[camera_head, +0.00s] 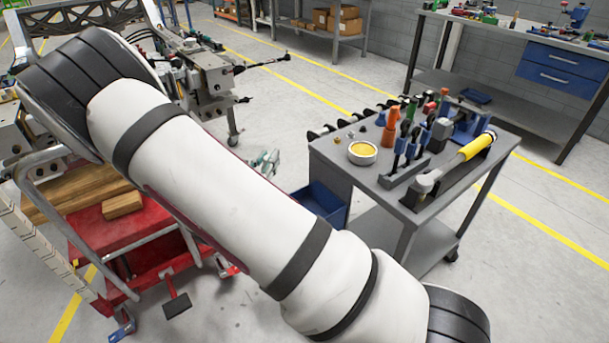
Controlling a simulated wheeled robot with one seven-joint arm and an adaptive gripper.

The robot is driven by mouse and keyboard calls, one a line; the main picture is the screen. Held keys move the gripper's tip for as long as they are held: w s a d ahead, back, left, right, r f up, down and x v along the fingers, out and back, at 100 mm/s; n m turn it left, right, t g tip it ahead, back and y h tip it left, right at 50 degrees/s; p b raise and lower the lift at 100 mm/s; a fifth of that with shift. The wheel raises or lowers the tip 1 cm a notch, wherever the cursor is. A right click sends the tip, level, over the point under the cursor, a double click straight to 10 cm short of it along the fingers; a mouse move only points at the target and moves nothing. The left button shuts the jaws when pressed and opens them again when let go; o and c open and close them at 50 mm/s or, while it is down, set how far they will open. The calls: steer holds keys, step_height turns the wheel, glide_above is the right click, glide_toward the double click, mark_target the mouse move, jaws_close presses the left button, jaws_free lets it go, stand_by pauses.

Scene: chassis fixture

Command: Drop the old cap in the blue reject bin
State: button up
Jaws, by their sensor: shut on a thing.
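My white arm crosses the middle of the head view and hides much of what lies behind it. What looks like my gripper (266,161) shows small just past the arm's upper edge, left of the grey cart. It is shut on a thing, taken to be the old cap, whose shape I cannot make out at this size. The blue reject bin (322,203) is at the cart's left side, below its top. The gripper appears up and to the left of the bin in the picture. My arm covers part of the bin.
The grey cart (415,205) carries a round yellow-filled dish (362,152), a yellow-handled tool (462,156) and several small parts. A red wheeled unit (125,235) with wood blocks stands at left, below a metal chassis frame (205,75). A workbench (520,40) is at back right.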

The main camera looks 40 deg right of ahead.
steer(key=w+d+f+m+g+h+b, duration=0.2)
steer(key=d+f+m+g+b, duration=0.4)
steer(key=d+f+g+b, duration=0.4)
steer(key=d+f+h+b, duration=0.1)
steer(key=d+f+b, duration=0.3)
steer(key=f+b, duration=0.1)
steer(key=shift+w+m, duration=0.3)
steer(key=shift+m, duration=0.1)
steer(key=o, duration=0.9)
steer(key=a, duration=1.2)
steer(key=shift+s, duration=0.2)
